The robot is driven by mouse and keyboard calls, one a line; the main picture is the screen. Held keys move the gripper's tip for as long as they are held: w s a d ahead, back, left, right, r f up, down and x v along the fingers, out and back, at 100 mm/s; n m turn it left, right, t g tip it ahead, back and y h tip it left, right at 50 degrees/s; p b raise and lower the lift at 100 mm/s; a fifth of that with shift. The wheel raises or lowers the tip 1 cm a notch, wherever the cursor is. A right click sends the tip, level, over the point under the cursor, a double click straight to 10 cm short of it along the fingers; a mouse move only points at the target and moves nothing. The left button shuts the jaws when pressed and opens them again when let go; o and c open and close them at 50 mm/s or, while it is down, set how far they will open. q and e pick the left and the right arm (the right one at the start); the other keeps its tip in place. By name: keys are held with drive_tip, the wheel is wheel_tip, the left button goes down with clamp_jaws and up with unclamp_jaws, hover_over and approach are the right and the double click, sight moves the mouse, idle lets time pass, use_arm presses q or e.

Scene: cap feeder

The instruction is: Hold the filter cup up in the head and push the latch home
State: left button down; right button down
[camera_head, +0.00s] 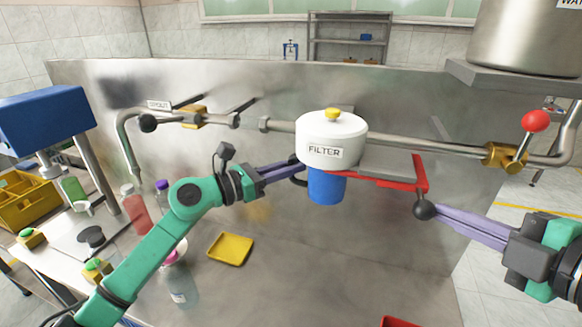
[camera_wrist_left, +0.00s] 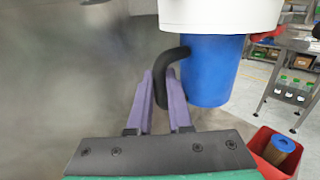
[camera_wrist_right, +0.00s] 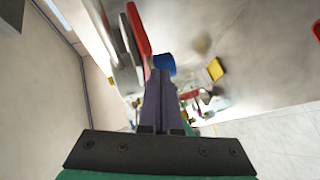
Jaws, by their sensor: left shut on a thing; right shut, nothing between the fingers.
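The blue filter cup (camera_head: 326,187) sits upright under the white filter head (camera_head: 331,136), its top against or inside the head. My left gripper (camera_head: 299,168) is shut on the cup's black handle; the handle shows between the fingers in the left wrist view (camera_wrist_left: 171,80), beside the blue cup (camera_wrist_left: 209,70). The red latch (camera_head: 419,175) extends right from under the head, with a black ball knob (camera_head: 424,210) at its end. My right gripper (camera_head: 437,212) is shut and empty, its tips at the knob; I cannot tell whether they touch. The red latch also shows in the right wrist view (camera_wrist_right: 139,30).
A pipe (camera_head: 430,147) runs behind the head to a red-knobbed valve (camera_head: 534,121). A yellow tray (camera_head: 230,249), bottles (camera_head: 134,207) and a blue-topped machine (camera_head: 45,120) are at left. A red bin (camera_head: 400,322) is below. Space under the cup is clear.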

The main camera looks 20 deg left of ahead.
drive_tip(key=shift+a, duration=1.4)
use_arm(q)
drive_tip(key=shift+s, duration=0.1)
use_arm(e)
drive_tip(key=shift+s+d, duration=0.1)
drive_tip(key=shift+d, duration=0.95)
use_arm(q)
drive_tip(key=c, duration=0.8)
unclamp_jaws()
drive_tip(key=shift+o, duration=0.2)
drive_tip(key=shift+a, duration=0.1)
drive_tip(key=b+v, duration=0.8)
drive_tip(key=v, duration=0.6)
drive_tip(key=shift+s+a, duration=0.15)
drive_tip(key=shift+s, duration=0.05)
use_arm(e)
wheel_tip(320, 180, down, 8)
